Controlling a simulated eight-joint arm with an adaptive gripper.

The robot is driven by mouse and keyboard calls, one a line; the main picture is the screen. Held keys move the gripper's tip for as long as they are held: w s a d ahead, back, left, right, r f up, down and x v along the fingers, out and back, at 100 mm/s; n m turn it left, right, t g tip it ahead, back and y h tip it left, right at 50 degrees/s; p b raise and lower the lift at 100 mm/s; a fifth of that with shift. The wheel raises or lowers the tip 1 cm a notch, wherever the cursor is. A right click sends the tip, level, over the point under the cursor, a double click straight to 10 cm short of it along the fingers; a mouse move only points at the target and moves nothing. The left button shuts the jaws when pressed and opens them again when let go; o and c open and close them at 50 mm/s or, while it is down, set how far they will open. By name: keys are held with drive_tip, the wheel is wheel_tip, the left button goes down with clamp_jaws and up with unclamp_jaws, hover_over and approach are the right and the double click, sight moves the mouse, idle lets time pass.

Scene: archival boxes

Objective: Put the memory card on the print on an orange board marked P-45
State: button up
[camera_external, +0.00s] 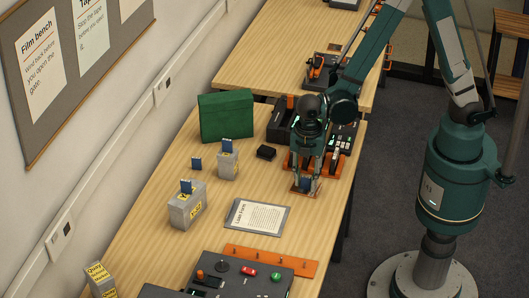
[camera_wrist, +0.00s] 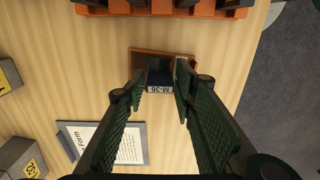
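My gripper (camera_external: 305,186) points down over a small orange board (camera_external: 296,190) on the wooden bench. In the wrist view its fingertips (camera_wrist: 161,82) stand on either side of a small dark block with a white label (camera_wrist: 160,89). The label is upside down and seems to end in 38. The small orange board (camera_wrist: 150,53) lies just beyond it, partly hidden. In the external view a small blue thing (camera_external: 305,183) shows between the fingers. Whether the fingers touch it is unclear. I cannot read P-45 anywhere.
Grey blocks (camera_external: 187,210) (camera_external: 228,165) with blue cards in them, a blue card (camera_external: 196,163), a small black block (camera_external: 266,152) and a green box (camera_external: 226,117) stand left. A framed form (camera_external: 258,217) lies nearer. A control panel (camera_external: 235,277) and orange strip (camera_external: 270,260) are in front.

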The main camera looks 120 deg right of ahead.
sight(308, 178)
wheel_tip(308, 178, up, 12)
drive_tip(key=p, duration=0.1)
drive_tip(key=shift+p, duration=0.35)
idle(0.4)
idle(0.6)
drive_tip(key=s+a+r+m+t, duration=0.3)
drive_tip(key=s+a+r+m, duration=0.1)
drive_tip(key=s+a+r, duration=0.3)
drive_tip(key=s+a+r+m+t, duration=0.4)
drive_tip(key=s+a+r, duration=0.3)
drive_tip(key=a+r, duration=0.5)
drive_tip(key=shift+a+r+m, duration=0.15)
drive_tip(key=shift+a+m, duration=0.25)
drive_tip(key=shift+m, duration=0.1)
drive_tip(key=shift+s, duration=0.1)
idle(0.5)
